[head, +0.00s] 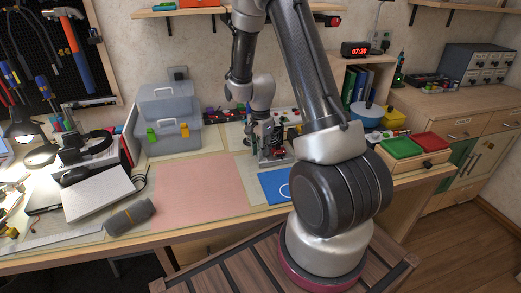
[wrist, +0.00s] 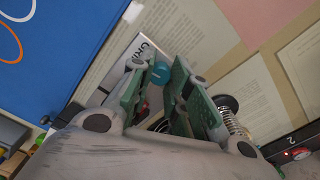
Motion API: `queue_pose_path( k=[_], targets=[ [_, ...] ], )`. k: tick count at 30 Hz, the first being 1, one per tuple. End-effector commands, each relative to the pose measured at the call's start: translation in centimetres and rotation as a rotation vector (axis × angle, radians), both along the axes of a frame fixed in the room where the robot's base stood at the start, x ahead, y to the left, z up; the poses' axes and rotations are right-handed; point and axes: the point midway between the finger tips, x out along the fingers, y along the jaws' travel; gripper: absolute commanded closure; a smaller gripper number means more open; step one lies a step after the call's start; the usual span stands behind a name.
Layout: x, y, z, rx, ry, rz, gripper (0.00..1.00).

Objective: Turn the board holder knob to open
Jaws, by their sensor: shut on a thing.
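My gripper (wrist: 160,75) reaches down over the workbench. In the wrist view its two fingers, with green inner faces, are closed around a small teal-blue knob (wrist: 159,73). Only part of the knob shows between the fingertips. The holder under it is mostly hidden by the fingers and the gripper body, so I cannot tell how far the knob is turned. In the head view my gripper (head: 270,133) is at the grey metal holder (head: 270,157) near the middle of the bench, and the knob cannot be made out there.
A blue sheet (head: 274,186) lies just in front of the holder. A metal spring (wrist: 232,115) and a dark box with a red light (wrist: 297,154) stand close to the right finger. A pink mat (head: 203,196) gives free room to the left.

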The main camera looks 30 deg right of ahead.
Motion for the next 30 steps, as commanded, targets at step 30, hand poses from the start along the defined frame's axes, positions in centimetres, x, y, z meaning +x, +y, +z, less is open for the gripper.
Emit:
queue_pose_path(
  k=[30],
  targets=[
    [0.02, -0.01, 0.02, -0.001, -0.001, 0.955, 1.0]
  ],
)
